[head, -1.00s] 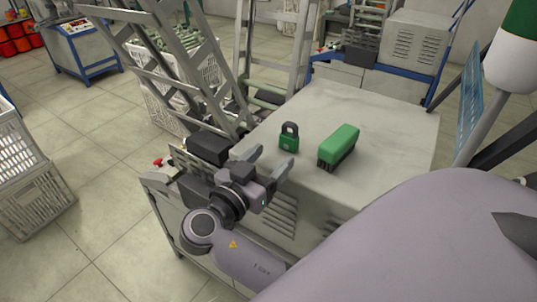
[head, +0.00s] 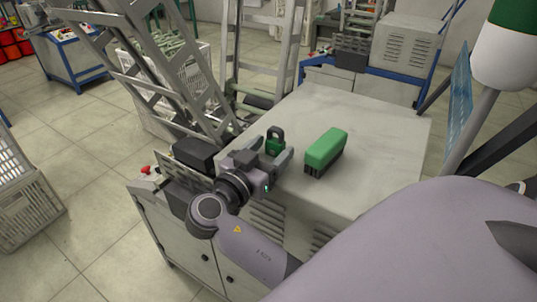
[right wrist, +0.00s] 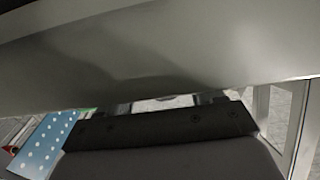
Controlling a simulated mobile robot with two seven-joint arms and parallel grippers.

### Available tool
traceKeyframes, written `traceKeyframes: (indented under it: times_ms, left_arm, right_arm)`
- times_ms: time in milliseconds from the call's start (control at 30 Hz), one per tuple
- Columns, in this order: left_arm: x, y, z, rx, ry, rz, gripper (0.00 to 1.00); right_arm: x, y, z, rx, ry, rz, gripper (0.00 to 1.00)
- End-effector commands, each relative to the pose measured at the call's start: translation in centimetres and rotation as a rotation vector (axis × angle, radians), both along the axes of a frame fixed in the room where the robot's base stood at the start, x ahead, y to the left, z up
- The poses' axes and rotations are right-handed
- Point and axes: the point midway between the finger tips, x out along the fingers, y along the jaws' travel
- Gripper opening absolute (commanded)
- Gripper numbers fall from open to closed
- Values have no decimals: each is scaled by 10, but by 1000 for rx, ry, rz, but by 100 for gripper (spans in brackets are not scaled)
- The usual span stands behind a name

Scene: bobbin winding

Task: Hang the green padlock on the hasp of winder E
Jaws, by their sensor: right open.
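The green padlock (head: 275,144) with its dark shackle stands upright on the pale cabinet top (head: 375,125). My right gripper (head: 269,151) is open, with one finger on each side of the padlock in the head view. I cannot tell whether the fingers touch it. In the right wrist view a grey surface fills the upper part, and the padlock cannot be made out there. I cannot pick out the hasp of winder E. My left gripper is not in view.
A green brush (head: 324,149) with dark bristles lies just right of the padlock. A slanted metal frame (head: 165,60) rises left of the cabinet top. A red button (head: 146,169) sits at the cabinet's front left. The right part of the top is clear.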

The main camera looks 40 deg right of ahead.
Motion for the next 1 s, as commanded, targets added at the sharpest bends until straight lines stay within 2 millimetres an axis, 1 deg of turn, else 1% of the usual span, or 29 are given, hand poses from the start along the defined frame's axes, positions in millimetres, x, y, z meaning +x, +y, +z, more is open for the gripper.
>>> traceKeyframes:
  times_ms: [33, 67, 100, 167, 200, 233, 267, 300, 467, 800, 900, 1000]
  left_arm:
    - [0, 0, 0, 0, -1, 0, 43]
    - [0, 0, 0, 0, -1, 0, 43]
    - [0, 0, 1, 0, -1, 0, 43]
    - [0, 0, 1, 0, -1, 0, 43]
    - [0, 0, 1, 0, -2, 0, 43]
    - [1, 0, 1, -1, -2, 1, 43]
    - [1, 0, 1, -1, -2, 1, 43]
    - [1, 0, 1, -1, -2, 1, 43]
    - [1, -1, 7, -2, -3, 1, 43]
    - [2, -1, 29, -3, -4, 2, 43]
    - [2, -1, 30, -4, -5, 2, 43]
    - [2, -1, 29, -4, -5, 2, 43]
  right_arm:
    - [0, 0, 0, 0, 0, 0, 66]
    - [0, 0, 0, 0, 0, 0, 56]
    - [0, 0, 0, 0, 0, 0, 43]
    - [0, 0, 0, 0, 0, 0, 24]
    - [0, 0, 0, 0, 0, 0, 11]
    - [0, 0, 0, 0, 0, 0, 7]
    - [0, 0, 0, -1, 0, 0, 7]
    - [0, 0, 0, -1, 0, 0, 2]
    - [0, 0, 9, 0, -2, 0, 2]
    - [0, 1, 48, 0, -2, 0, 2]
    - [0, 0, 52, -1, -1, 0, 2]
    - [0, 0, 51, -1, 0, 0, 2]
